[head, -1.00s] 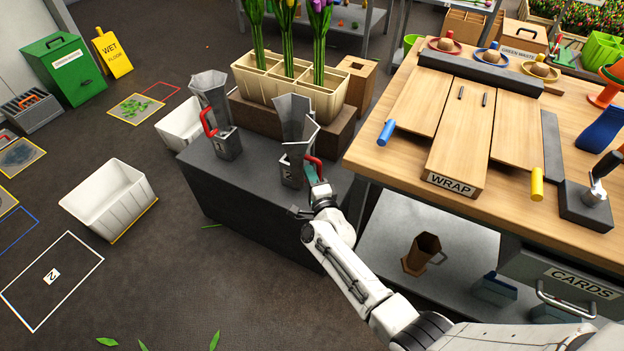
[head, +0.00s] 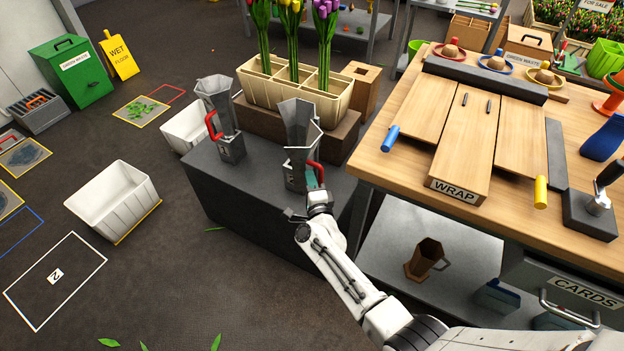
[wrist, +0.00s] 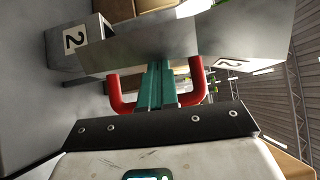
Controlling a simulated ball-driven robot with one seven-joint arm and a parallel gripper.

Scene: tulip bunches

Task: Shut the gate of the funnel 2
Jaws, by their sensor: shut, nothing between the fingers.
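Funnel 2 (head: 298,125) is a grey metal funnel standing upright on the dark stand, close to its right end. Its gate has a red handle (head: 317,170), which shows as a red loop in the wrist view (wrist: 197,80). My gripper (head: 314,186) is at this handle. In the wrist view its teal fingers (wrist: 157,80) are shut and empty, between the two arms of the red loop and close to the grey gate panel (wrist: 150,52). I cannot tell whether the gate sits flush.
Funnel 1 (head: 219,118), with its own red handle, stands left on the dark stand (head: 235,192). A cream tulip crate (head: 262,92) is behind. The wooden wrap table (head: 408,165) is close on the right. A white bin (head: 112,200) stands on the floor at left.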

